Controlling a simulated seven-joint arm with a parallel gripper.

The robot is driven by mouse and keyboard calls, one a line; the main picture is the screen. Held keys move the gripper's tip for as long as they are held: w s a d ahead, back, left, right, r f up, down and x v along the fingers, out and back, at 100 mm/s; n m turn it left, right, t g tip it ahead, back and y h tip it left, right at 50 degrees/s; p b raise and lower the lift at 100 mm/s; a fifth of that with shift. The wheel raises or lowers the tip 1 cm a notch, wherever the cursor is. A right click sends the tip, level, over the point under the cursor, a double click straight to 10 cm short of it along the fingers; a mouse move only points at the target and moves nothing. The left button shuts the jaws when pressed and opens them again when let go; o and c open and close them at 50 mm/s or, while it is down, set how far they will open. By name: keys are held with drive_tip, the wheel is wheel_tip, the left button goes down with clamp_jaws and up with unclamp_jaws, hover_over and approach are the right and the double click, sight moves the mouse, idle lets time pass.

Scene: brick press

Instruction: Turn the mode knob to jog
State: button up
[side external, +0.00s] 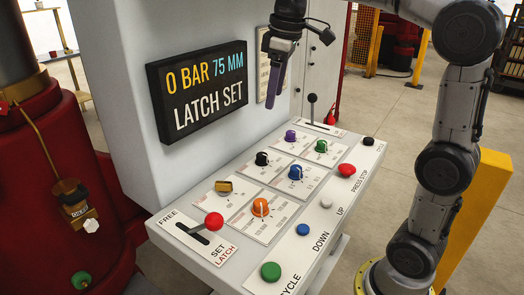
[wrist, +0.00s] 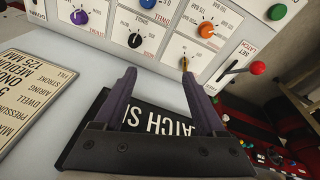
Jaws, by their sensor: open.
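Round knobs are orange (side external: 260,207), black (side external: 262,158), blue (side external: 295,172), purple (side external: 290,136) and green (side external: 321,146). My gripper (side external: 273,90) is open and empty, above and apart from the panel. Its two fingers (wrist: 158,76) show in the wrist view, with the knobs beyond them.
A display (side external: 200,90) on the machine wall reads 0 BAR 75 MM LATCH SET. A red-ball lever (side external: 213,222) and a black-ball lever (side external: 312,99) stand up from the panel. Green (side external: 270,271), blue (side external: 303,229) and red (side external: 346,170) buttons line the front edge.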

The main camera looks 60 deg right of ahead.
drive_tip(key=w+d+f+g, duration=0.1)
drive_tip(key=w+d+f, duration=0.4)
drive_tip(key=w, duration=0.3)
drive_tip(key=m+g, duration=0.1)
approach(262, 154)
wheel_tip(262, 154, down, 9)
drive_tip(key=shift+w+d+r, duration=0.1)
drive_tip(key=shift+d+r, duration=0.05)
clamp_jaws()
